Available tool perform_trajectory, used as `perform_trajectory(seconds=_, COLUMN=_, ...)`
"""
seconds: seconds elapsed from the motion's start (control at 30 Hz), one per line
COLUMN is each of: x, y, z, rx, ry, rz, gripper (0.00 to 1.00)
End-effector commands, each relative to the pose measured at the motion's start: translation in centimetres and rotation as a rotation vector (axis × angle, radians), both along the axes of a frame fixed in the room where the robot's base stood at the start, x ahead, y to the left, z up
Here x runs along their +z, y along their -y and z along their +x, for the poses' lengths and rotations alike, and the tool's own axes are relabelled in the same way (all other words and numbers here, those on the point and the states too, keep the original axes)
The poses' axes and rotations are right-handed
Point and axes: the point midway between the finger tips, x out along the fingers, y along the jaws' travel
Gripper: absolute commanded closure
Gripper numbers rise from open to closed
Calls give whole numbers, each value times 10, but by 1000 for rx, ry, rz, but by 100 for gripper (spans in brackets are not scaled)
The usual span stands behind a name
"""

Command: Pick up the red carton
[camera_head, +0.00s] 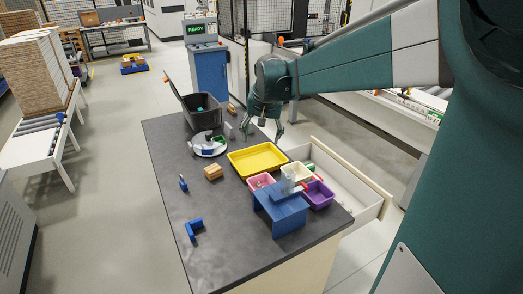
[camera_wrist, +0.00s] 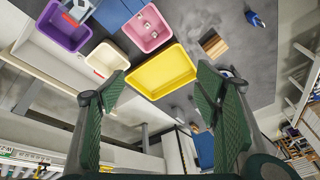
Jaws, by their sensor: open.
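No red carton shows clearly in either view. A small red piece (camera_head: 318,177) shows beside the cream and purple bins in the head view; red also shows by the purple bin in the wrist view (camera_wrist: 70,18). Both are too small to identify. My gripper (camera_head: 263,128) is open and empty, above the far right edge of the table, behind the yellow tray (camera_head: 257,161). In the wrist view my gripper's two fingers (camera_wrist: 160,88) stand wide apart, with the yellow tray (camera_wrist: 160,76) beyond them.
Pink (camera_head: 261,181), cream and purple bins (camera_head: 319,195) cluster around the stand. An open drawer (camera_head: 375,193) juts out right.

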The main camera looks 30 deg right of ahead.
Motion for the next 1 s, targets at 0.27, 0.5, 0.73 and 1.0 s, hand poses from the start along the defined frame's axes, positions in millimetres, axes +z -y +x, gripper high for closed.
perform_trajectory(seconds=0.27, x=-22, y=46, z=42, rx=-92, ry=-30, rz=27, gripper=37)
perform_trajectory(seconds=0.5, x=-45, y=87, z=73, rx=-173, ry=-56, rz=53, gripper=37)
perform_trajectory(seconds=0.73, x=-73, y=127, z=99, rx=-249, ry=-80, rz=75, gripper=37)
perform_trajectory(seconds=1.0, x=-110, y=176, z=126, rx=-340, ry=-108, rz=101, gripper=37)
